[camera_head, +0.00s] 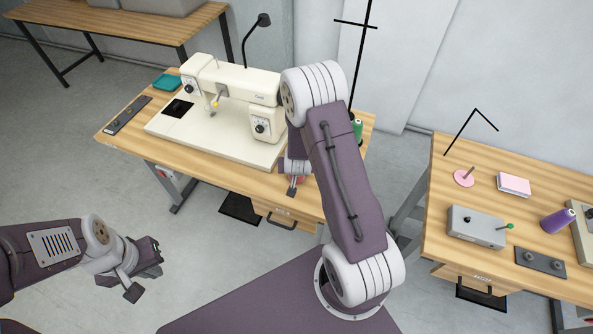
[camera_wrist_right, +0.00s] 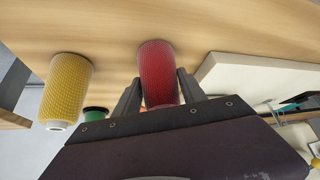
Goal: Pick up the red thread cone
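The red thread cone (camera_wrist_right: 158,75) stands between the two fingers of my right gripper (camera_wrist_right: 158,92) in the right wrist view, which shows the table upside down. I see no clear gap between the fingers and the cone's sides; whether they grip it, I cannot tell. The cone's base seems to rest on the wooden table. In the head view, my right arm hides most of that gripper (camera_head: 296,186), and only a bit of red (camera_head: 301,180) shows. My left gripper (camera_head: 146,270) is open and empty above the floor at lower left.
A yellow cone (camera_wrist_right: 66,88) stands close beside the red one, with a green cone (camera_wrist_right: 95,113) behind. The sewing machine (camera_head: 235,97) is on the same table (camera_head: 215,155). A second table (camera_head: 445,213) at right holds a purple cone (camera_head: 557,221) and a grey box (camera_head: 475,227).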

